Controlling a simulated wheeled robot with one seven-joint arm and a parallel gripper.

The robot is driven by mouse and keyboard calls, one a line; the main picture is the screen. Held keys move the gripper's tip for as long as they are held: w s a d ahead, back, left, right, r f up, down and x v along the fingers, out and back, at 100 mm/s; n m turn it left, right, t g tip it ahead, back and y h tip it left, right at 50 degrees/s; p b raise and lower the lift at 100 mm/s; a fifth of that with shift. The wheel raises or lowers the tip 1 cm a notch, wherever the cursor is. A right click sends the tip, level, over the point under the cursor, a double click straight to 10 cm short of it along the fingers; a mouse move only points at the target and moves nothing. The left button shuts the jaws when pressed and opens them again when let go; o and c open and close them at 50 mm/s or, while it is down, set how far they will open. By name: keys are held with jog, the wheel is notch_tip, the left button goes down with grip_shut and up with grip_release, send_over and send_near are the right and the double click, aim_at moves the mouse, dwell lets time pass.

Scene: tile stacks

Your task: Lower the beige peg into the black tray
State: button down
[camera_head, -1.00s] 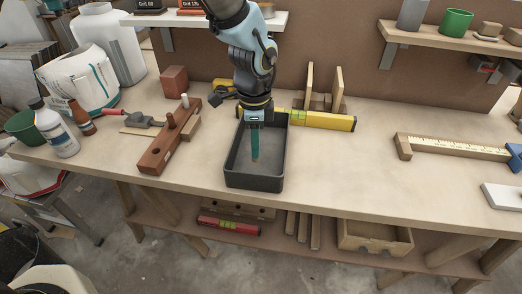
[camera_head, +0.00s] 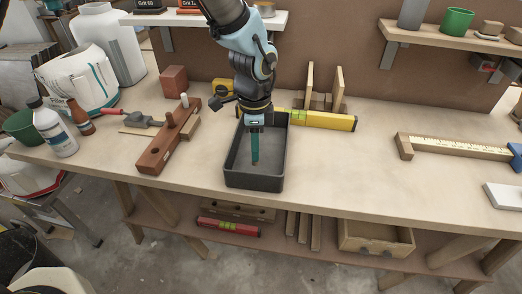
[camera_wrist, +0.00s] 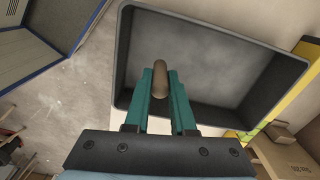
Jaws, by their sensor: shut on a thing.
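The black tray (camera_head: 257,183) stands on the workbench in the head view, and its inside looks empty. In the wrist view the tray (camera_wrist: 215,55) fills the upper right, with its left wall near my fingers. My gripper (camera_head: 255,157) points down inside the tray's outline in the head view. In the wrist view my gripper (camera_wrist: 160,85) has its teal fingers shut on the beige peg (camera_wrist: 160,78), whose rounded end shows between the fingertips. The peg cannot be made out in the head view. I cannot tell how far its lower end is from the tray floor.
A reddish block (camera_head: 174,79) and a yellow tape measure (camera_head: 222,87) are behind.

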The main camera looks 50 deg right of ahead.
aim_at(256, 164)
jog(key=shift+f+b, duration=1.1)
jog(key=shift+f, duration=0.6)
dwell(0.6)
jog(key=c, duration=0.7)
grip_release()
